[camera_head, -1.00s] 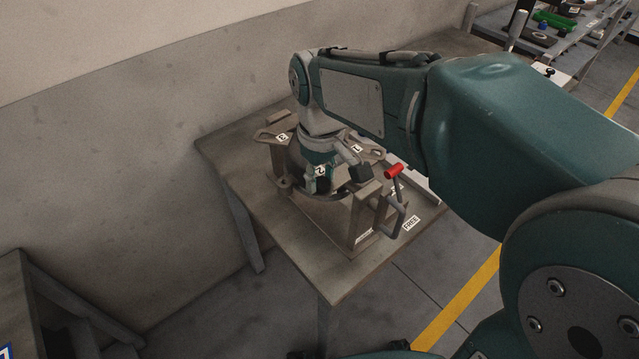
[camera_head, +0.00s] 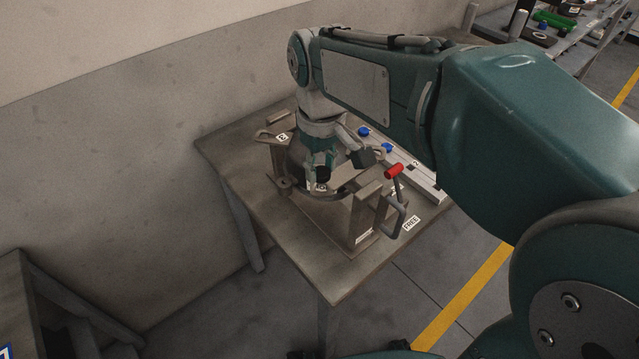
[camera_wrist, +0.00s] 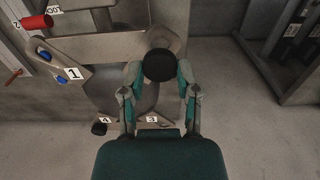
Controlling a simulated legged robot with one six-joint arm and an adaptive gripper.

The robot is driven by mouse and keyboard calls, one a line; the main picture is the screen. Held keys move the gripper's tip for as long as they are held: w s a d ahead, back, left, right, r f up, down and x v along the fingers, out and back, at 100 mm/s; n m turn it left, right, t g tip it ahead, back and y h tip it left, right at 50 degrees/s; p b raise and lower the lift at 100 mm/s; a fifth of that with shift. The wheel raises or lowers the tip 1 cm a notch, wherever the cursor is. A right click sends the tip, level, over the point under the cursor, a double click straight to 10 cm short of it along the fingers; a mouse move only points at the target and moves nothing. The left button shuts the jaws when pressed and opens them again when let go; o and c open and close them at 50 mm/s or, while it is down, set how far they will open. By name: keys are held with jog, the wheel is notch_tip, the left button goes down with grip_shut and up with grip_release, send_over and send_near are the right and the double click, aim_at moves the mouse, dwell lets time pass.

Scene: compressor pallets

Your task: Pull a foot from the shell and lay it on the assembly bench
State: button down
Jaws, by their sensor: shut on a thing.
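My gripper (camera_head: 322,172) is shut on a black round foot (camera_wrist: 158,65), which sits between its fingertips in the wrist view (camera_wrist: 160,88). In the head view the foot (camera_head: 322,174) shows as a dark cylinder under the fingers. The grey-brown shell (camera_head: 302,160) stands in a fixture on the assembly bench (camera_head: 235,150). The foot is over the shell's front lug beside a number tag; I cannot tell whether they touch. Another black foot (camera_wrist: 99,128) shows by tag 4 in the wrist view. My arm and gripper hide much of the shell.
A clamp with a red handle (camera_head: 394,171) stands at the fixture's right, near a FREE tag (camera_head: 411,223). A pale rail (camera_head: 425,184) with blue pieces (camera_head: 387,148) lies along the bench's back right. The bench's left front is bare. A wall runs behind.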

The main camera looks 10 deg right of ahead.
aim_at(321, 172)
jog(key=shift+r, duration=1.6)
